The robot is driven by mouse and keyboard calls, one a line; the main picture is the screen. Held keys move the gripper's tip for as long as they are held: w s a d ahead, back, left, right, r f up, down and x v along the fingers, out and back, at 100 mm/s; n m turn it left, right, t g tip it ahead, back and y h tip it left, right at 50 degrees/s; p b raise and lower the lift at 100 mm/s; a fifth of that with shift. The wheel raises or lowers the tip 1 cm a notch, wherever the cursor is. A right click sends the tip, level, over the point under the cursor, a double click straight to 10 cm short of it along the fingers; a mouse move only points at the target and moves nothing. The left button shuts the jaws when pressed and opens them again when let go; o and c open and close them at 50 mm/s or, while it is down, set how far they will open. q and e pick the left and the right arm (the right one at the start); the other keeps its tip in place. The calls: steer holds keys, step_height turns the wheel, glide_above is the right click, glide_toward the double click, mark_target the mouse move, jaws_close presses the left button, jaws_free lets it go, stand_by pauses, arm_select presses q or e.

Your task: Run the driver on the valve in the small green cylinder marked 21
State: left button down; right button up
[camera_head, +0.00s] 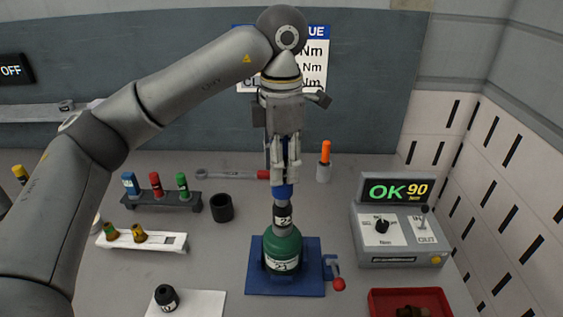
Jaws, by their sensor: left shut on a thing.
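The small green cylinder (283,255), with a white label that seems to read 21, stands upright in a blue holder (300,285) at the middle front. My left gripper (283,172) is above it, pointing down and shut on the driver (283,191), whose blue part shows below the fingers. A dark piece with a white label (283,215) stands in line between the driver and the cylinder top; its label is only partly legible. The valve itself is hidden there. My right gripper is not in view.
A control box (400,248) at the right has a display (396,190) reading OK 90. Racks (162,201) and a white tray (142,240) stand left, near a black cup (221,207). A red bin (408,292) is front right. The blue holder has a red-knobbed lever (338,284).

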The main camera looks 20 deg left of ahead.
arm_select(q)
step_height(320, 180, up, 6)
steer(key=p, duration=0.4)
stand_by(0.4)
stand_by(1.1)
